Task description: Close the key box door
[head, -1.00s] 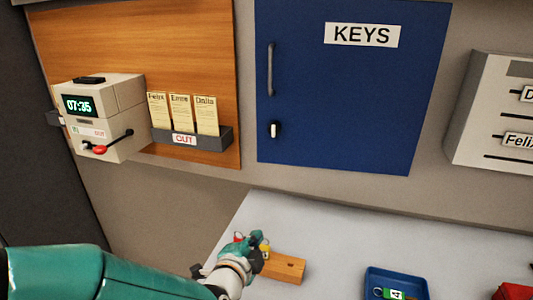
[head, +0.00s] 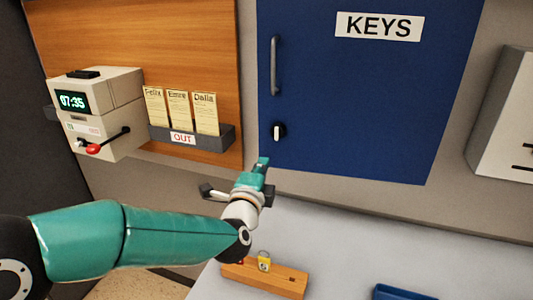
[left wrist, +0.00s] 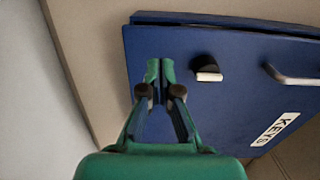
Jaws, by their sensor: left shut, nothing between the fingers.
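The key box door (head: 365,100) is a blue panel with a white KEYS label (head: 379,26), a grey bar handle (head: 274,65) and a black-and-white turn knob (head: 279,131) near its left edge. In the left wrist view the door (left wrist: 220,110) shows a thin blue strip behind its handle-side edge; I cannot tell if it is fully shut. My left gripper (head: 263,164) is below the knob, at the door's lower left corner. Its fingertips (left wrist: 160,68) are together and empty in front of the blue panel; contact is unclear. My right gripper is out of view.
A wooden block (head: 262,281) with a yellow-tagged item (head: 264,261) lies on the grey desk (head: 345,250), near a blue tray (head: 400,293). Left of the door are a card rack (head: 215,142) and time clock (head: 95,110). A pale wall unit (head: 510,120) is at right.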

